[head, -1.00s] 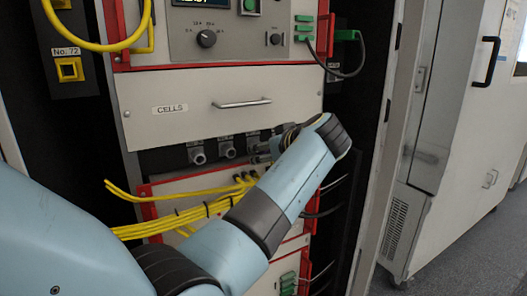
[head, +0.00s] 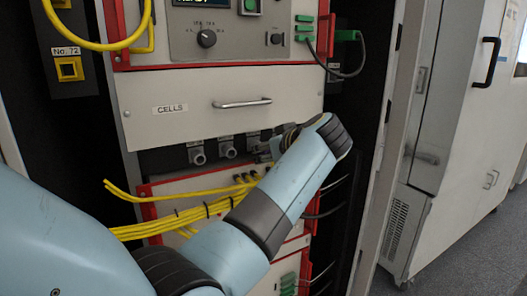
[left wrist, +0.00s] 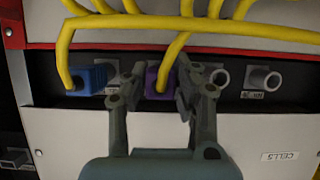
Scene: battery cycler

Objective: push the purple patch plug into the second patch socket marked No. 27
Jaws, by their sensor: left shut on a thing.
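The purple patch plug (left wrist: 159,79) is between the fingertips of my left gripper (left wrist: 155,84) in the left wrist view, with the fingers shut on its sides. A yellow cable runs from it. It lines up with the row of patch sockets below the CELLS drawer; whether it is inside a socket is hidden by the fingers and plug. In the head view my wrist covers most of the left gripper (head: 265,156) and the plug is not visible. Socket labels are too small to read, so I cannot pick out No. 27. My right gripper is not in view.
A blue plug (left wrist: 86,78) with a yellow cable sits in the row beside the gripper. Bare sockets (left wrist: 262,78) are on the other side. Yellow cables (head: 175,220) hang close to my left arm. The CELLS drawer (head: 220,110) has a protruding handle (head: 242,103).

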